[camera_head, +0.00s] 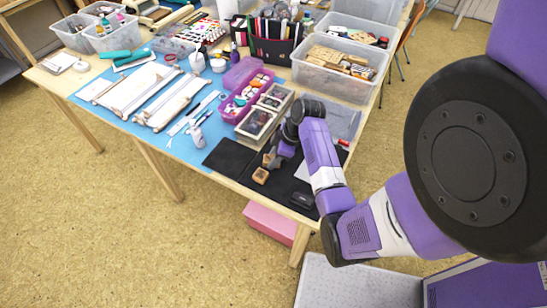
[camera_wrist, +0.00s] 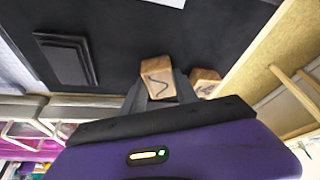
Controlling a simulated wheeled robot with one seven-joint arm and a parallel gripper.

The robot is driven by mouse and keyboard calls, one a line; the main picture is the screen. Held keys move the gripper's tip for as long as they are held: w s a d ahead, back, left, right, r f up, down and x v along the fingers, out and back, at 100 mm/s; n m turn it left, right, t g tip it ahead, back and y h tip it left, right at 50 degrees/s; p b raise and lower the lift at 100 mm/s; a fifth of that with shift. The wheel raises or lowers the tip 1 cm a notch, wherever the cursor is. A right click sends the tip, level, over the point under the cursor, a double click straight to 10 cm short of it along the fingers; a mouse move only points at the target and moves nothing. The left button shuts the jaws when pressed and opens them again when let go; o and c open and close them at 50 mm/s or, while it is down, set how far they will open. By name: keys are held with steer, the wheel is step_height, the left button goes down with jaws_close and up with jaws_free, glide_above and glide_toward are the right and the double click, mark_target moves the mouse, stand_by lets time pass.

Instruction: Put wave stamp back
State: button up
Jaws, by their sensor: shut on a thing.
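The wave stamp (camera_wrist: 157,77) is a small wooden block with a dark wavy line on its face. In the wrist view it sits between the two fingers of my gripper (camera_wrist: 160,88), which is shut on it. A second wooden block (camera_wrist: 205,80) with a dark mark stands just to its right. A black stepped pad (camera_wrist: 67,58) lies to the left, on the dark mat. In the head view my gripper (camera_head: 272,160) reaches down over the dark mat, close to a wooden block (camera_head: 261,175). There I cannot clearly tell the held stamp apart.
A second dark mat (camera_head: 229,157) lies to the left. The table's wooden edge (camera_wrist: 262,55) runs close on the right in the wrist view. The mat's front area is mostly clear.

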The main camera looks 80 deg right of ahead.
steer(key=o, duration=1.1)
steer(key=a+v, duration=0.1)
steer(key=v, duration=1.1)
steer(key=w+a+f, duration=0.1)
steer(key=a+f, duration=0.1)
steer(key=a, duration=0.1)
steer(key=w+a+f+m+h, duration=0.1)
steer(key=a+f, duration=0.1)
steer(key=a, duration=0.1)
steer(key=w+a+f+h, duration=0.1)
steer(key=w+a+f, duration=0.1)
steer(key=a, duration=0.1)
steer(key=shift+f, duration=0.4)
steer(key=s+a+r+m+t+h, duration=0.1)
steer(key=s+a+r+t, duration=0.15)
steer(key=a, duration=0.65)
steer(key=s+a+r+t+h, duration=0.1)
steer(key=s+a+r+t, duration=0.15)
steer(key=a, duration=0.65)
steer(key=s+a+r+t+y, duration=0.1)
steer(key=a+r, duration=0.1)
steer(key=r, duration=0.3)
steer(key=s+a+r+t+y, duration=0.1)
steer(key=s+a+r+t, duration=0.1)
steer(key=r, duration=0.3)
steer(key=s+a+r+t+y, duration=0.1)
steer(key=s+a+r+t, duration=0.1)
steer(key=a+r, duration=0.2)
steer(key=shift+a+r, duration=0.2)
steer(key=shift+r, duration=0.45)
